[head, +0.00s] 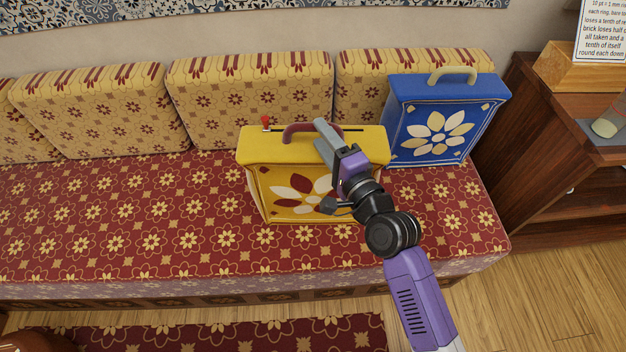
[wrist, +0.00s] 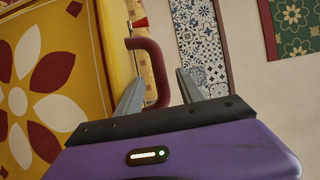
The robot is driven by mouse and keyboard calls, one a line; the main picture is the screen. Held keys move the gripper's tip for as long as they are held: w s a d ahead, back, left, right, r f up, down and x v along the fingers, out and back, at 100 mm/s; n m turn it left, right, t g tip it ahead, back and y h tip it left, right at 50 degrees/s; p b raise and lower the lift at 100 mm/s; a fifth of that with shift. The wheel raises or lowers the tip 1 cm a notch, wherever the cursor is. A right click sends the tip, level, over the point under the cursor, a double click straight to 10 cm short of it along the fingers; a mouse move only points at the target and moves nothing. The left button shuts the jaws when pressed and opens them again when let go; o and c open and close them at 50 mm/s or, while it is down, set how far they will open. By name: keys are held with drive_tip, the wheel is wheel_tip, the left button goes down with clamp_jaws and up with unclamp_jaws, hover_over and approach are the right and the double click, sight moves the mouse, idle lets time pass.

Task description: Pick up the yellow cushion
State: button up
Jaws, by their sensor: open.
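The yellow cushion (head: 268,190) stands upright on the patterned sofa seat. It has a flower of dark red and white petals on its front and a dark red handle (head: 298,130) on top. In the wrist view, the cushion (wrist: 88,60) fills the left side. My gripper (head: 323,132) is at the top of the cushion, by the right end of the handle. In the wrist view, my gripper (wrist: 160,78) is open, with the handle (wrist: 154,62) showing between its two fingers. I cannot tell whether a finger touches it. My arm hides part of the cushion's right side.
A blue cushion (head: 410,130) with a pale handle and flower stands just right of the yellow one. Tan patterned back cushions (head: 235,85) line the wall behind. A wooden cabinet (head: 530,130) stands at the right. The sofa seat (head: 130,220) is clear to the left.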

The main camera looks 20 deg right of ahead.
sight(316, 131)
drive_tip(key=w, duration=0.4)
drive_tip(key=shift+a, duration=0.3)
drive_tip(key=shift+c, duration=0.5)
clamp_jaws()
idle(0.6)
drive_tip(key=shift+r, duration=0.1)
